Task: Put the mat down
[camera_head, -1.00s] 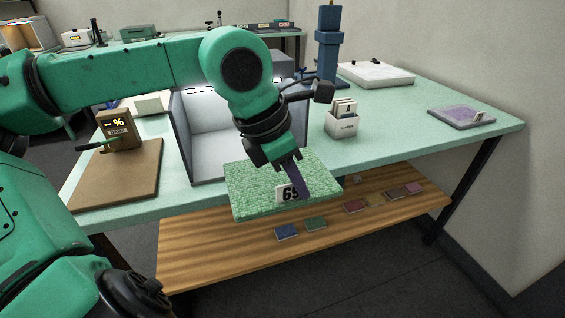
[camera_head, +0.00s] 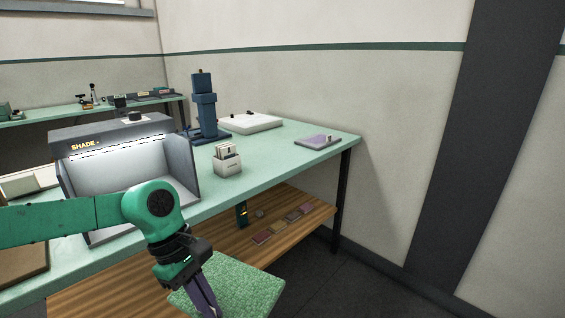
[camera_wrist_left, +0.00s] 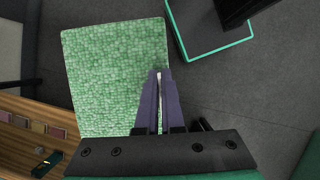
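The green textured mat (camera_head: 245,288) is in the air low in the head view, in front of the lower shelf and over the dark floor. Its near part is cut off by the picture's edge. My left gripper (camera_head: 212,308) is shut on the mat's upright white tag; the thin tag edge shows between the purple fingers (camera_wrist_left: 159,82) in the left wrist view. The mat (camera_wrist_left: 110,75) also fills the left-middle of that view, looking flat, with floor around it. My right gripper is not in view.
The green table (camera_head: 270,163) carries a grey shade booth (camera_head: 150,160), a white card box (camera_head: 227,166), a blue column device (camera_head: 203,110), a white slab (camera_head: 250,122) and a purple mat (camera_head: 318,141) near the right end. The wooden shelf (camera_head: 225,250) below holds several small swatches.

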